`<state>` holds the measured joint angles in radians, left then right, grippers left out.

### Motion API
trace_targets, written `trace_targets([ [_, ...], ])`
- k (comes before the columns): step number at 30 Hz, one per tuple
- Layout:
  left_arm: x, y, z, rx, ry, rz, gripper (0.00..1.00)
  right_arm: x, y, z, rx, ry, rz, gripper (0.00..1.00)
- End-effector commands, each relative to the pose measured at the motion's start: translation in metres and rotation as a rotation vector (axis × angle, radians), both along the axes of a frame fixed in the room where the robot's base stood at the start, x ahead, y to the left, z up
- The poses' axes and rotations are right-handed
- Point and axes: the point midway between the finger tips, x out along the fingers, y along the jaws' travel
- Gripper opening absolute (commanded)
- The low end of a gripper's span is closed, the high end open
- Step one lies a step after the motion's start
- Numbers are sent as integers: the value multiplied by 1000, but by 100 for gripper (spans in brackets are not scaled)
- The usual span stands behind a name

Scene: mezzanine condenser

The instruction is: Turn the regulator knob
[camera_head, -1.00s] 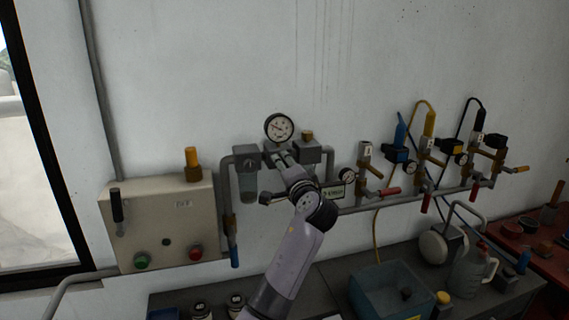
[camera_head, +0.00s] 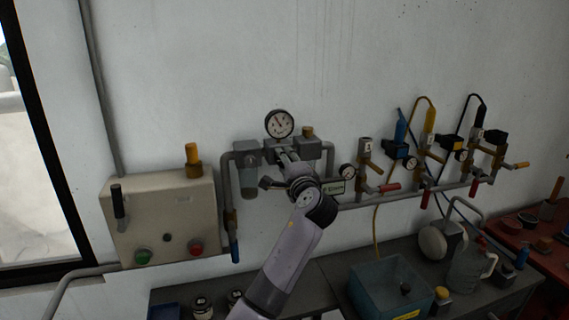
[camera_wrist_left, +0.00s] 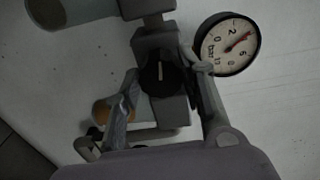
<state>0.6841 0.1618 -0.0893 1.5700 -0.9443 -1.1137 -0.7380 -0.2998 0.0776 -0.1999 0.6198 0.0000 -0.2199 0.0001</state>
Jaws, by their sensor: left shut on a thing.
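The regulator knob (camera_wrist_left: 160,75) is dark and round with a pale line across it, seen in the left wrist view. It sits on a grey regulator body (camera_wrist_left: 165,112). My left gripper (camera_wrist_left: 163,80) has a finger on each side of the knob and is shut on it. In the head view the left gripper (camera_head: 285,157) is at the regulator, and my wrist hides the knob. A round white gauge (camera_head: 279,124) is mounted above it. The gauge also shows in the left wrist view (camera_wrist_left: 228,44), its red needle near the 2. My right gripper is not in view.
A beige control box (camera_head: 165,220) with green and red buttons hangs at the left. Pipes and red-handled valves (camera_head: 388,187) run along the wall to the right.

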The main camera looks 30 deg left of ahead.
Motion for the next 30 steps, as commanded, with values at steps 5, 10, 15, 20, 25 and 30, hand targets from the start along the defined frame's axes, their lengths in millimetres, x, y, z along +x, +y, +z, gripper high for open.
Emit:
trace_targets([
  [5,1,-1,-2,-2,2,-3,40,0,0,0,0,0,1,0],
  [10,0,-1,-1,-2,1,-1,51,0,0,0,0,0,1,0],
  [15,0,0,-1,-2,1,-1,56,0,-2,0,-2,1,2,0],
  [20,0,0,0,-1,0,0,56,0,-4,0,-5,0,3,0],
  [25,-6,-9,-1,-3,-1,-2,56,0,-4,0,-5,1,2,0],
  [30,-27,-34,-1,-5,-1,-5,56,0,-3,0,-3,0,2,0],
])
